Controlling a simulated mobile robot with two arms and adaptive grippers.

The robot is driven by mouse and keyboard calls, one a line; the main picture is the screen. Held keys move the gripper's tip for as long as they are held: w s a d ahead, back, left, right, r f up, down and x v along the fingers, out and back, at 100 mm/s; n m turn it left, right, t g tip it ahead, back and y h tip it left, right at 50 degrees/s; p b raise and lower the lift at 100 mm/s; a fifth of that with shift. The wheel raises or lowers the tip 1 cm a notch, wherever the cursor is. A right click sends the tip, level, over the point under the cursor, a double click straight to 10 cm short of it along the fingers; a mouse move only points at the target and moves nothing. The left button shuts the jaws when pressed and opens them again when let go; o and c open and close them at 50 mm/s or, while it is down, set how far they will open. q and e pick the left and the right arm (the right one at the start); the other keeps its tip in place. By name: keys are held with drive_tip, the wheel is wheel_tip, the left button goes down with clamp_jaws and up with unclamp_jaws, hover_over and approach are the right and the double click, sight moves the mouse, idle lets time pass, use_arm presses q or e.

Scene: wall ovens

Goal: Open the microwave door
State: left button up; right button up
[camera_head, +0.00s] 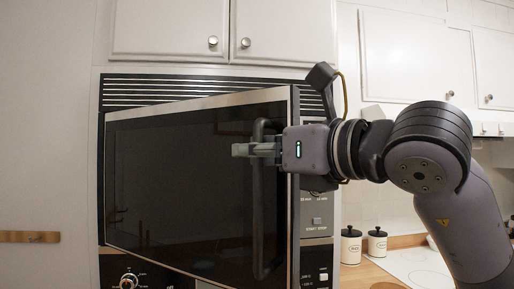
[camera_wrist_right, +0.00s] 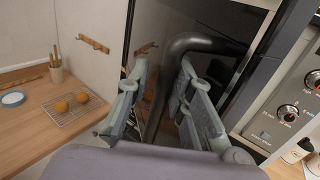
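The microwave door (camera_head: 180,170) is a dark glass panel with a light frame. It stands ajar, its right edge swung out from the oven front and its left side by the cabinet. A dark vertical bar handle (camera_head: 258,220) runs near its right edge; it also shows in the wrist view (camera_wrist_right: 205,44). My right gripper (camera_head: 240,150) is at the upper part of the handle. In the wrist view its two fingers (camera_wrist_right: 162,108) are apart, with the handle passing between or just beyond them; contact cannot be told. My left gripper is not in view.
The control panel (camera_head: 317,222) is right of the door, with a lower oven knob (camera_head: 128,281) beneath. Cabinets (camera_head: 225,30) are above. Two white canisters (camera_head: 351,245) stand on the right counter. A wooden counter (camera_wrist_right: 30,125) holds oranges on a rack (camera_wrist_right: 72,106).

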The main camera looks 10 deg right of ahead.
drive_tip(key=shift+s, duration=0.2)
drive_tip(key=s+a+b, duration=0.1)
drive_tip(key=s+b, duration=0.5)
drive_tip(key=s, duration=1.3)
drive_tip(key=shift+s+a, duration=0.2)
drive_tip(key=shift+s, duration=0.15)
idle(0.9)
drive_tip(key=shift+b, duration=0.3)
drive_tip(key=shift+c, duration=0.2)
